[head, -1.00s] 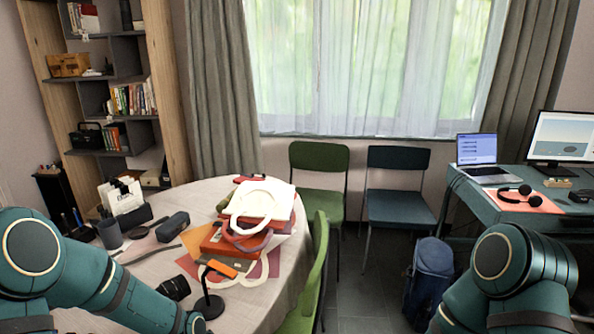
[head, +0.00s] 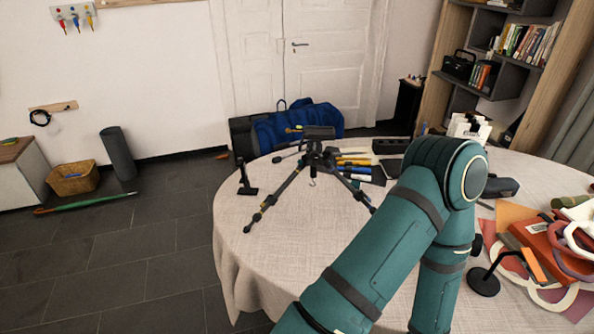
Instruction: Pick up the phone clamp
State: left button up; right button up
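A small black upright piece with a flat foot (head: 244,178), which looks like the phone clamp, stands near the left edge of the round table (head: 262,228). It is too small to make out its jaws. A black tripod (head: 313,160) stands with legs spread on the table, just right of that piece. My teal arm rises from the bottom, bends at the elbow, and comes back down over the table, right of the tripod. Its gripper is out of the picture. My other gripper is not in view either.
A black round-based stand (head: 484,282) is right of my arm, beside an orange piece (head: 535,266) and stacked items. Pens and dark cases lie behind the tripod. A blue bag (head: 298,125) is on the floor behind the table. The table's front left is clear.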

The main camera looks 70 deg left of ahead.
aim_at(246, 191)
jog(key=u, duration=2.6)
jog(key=j+z, duration=0.1)
jog(key=z, duration=0.3)
jog(key=i+j+z, duration=0.1)
jog(key=z, duration=0.3)
jog(key=j+z, duration=0.2)
jog(key=z, duration=0.2)
jog(key=j+z, duration=0.15)
jog(key=z, duration=0.3)
jog(key=k+j+z, duration=0.15)
jog(key=j, duration=0.15)
jog(key=j+z, duration=0.2)
jog(key=k+j+z, duration=0.15)
jog(key=j, duration=0.25)
